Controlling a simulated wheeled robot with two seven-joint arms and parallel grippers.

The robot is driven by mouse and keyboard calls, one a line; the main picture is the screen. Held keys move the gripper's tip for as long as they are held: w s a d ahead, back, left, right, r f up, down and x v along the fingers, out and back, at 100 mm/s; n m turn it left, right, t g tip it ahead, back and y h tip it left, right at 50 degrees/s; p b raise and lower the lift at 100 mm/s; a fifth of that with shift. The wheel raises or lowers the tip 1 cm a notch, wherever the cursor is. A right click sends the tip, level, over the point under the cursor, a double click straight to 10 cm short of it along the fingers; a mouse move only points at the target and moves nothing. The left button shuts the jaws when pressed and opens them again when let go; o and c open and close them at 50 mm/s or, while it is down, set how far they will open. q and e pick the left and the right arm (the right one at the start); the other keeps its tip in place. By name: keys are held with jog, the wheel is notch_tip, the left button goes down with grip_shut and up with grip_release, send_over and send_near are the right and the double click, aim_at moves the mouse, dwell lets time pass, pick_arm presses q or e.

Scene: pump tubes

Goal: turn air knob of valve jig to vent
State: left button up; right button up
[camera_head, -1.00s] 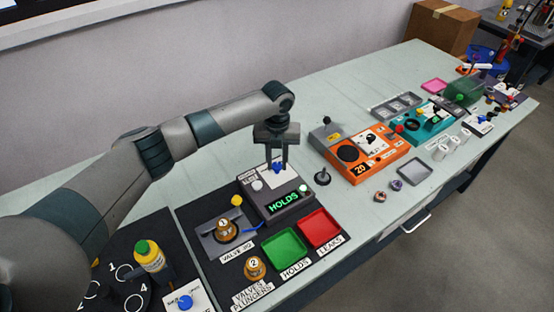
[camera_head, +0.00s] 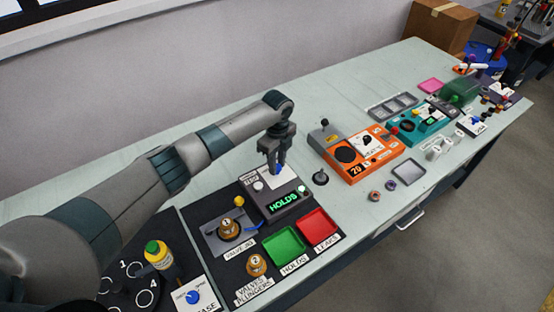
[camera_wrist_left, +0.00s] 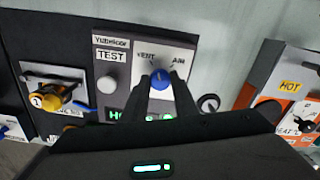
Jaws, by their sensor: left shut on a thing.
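The valve jig's test box (camera_head: 262,204) is dark grey with a lit green HOLDS display. Its blue air knob (camera_wrist_left: 162,79) sits on a white plate with VENT at its left and AIR at its right in the left wrist view. My left gripper (camera_head: 277,171) points down over this plate. In the left wrist view its fingertips (camera_wrist_left: 161,84) are closed on either side of the knob. The fingers partly hide the knob, so I cannot tell exactly where it points. My right gripper is not in view.
A white test button (camera_head: 258,186) is left of the knob. A brass valve (camera_head: 228,228) marked 1 sits in the jig. Green (camera_head: 285,244) and red (camera_head: 318,225) trays lie in front. An orange heater unit (camera_head: 362,161) stands to the right.

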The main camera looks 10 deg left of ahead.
pick_arm(q)
jog(key=n+p, duration=0.1)
jog(key=n, duration=0.1)
jog(key=n+p, duration=0.1)
jog(key=n, duration=0.1)
jog(key=shift+w+r, duration=0.1)
jog(key=shift+r, duration=0.1)
jog(key=shift+f+n+p, duration=0.1)
jog(key=shift+n+p, duration=0.25)
jog(key=shift+n, duration=0.35)
jog(key=o, duration=1.1)
jog(key=shift+c, duration=0.2)
jog(key=shift+r, duration=0.5)
notch_tip(320, 180, up, 16)
jog(key=b, duration=0.4)
jog(key=shift+r+b, duration=0.15)
jog(key=shift+b, duration=0.2)
